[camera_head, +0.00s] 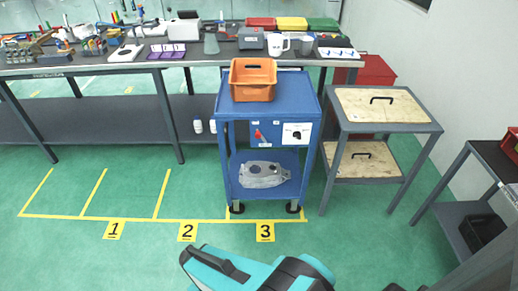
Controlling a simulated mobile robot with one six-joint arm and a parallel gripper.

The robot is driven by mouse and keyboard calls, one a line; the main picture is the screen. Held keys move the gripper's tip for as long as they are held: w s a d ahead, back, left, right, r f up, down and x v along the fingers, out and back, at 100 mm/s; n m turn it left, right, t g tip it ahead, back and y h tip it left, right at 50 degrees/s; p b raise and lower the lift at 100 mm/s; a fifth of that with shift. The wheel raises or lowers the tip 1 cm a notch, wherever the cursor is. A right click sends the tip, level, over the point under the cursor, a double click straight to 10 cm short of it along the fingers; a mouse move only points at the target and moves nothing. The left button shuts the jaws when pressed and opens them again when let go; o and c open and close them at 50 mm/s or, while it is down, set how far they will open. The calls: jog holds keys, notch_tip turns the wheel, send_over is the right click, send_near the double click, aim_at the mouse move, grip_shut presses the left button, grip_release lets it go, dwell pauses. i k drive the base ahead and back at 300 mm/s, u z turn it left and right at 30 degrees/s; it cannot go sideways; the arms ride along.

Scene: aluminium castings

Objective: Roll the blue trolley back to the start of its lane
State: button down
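The blue trolley (229,108) stands upright on the green floor behind the yellow label 3 (265,232). Its front wheels (237,208) are close behind the yellow front line (190,220); its rear wheels are hidden. An orange bin (253,92) sits on its top, and a grey metal casting (264,174) lies on its lower shelf. The front panel has a red part and a white plate with a dark knob. Teal and dark parts of my own body show at the bottom edge, apart from the trolley. My gripper cannot be made out.
A side table (384,126) with wooden boards stands close to the trolley's right. A long workbench (60,69) runs behind. Lanes behind labels 1 (115,230) and 2 (187,231) look empty. Another table (480,148) stands at far right.

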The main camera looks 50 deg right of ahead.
aim_at(296, 106)
jog(key=u, duration=1.8)
jog(key=k, duration=0.1)
jog(key=z, duration=3.3)
jog(key=i, duration=0.6)
jog(key=z, duration=0.15)
jog(key=k, duration=0.45)
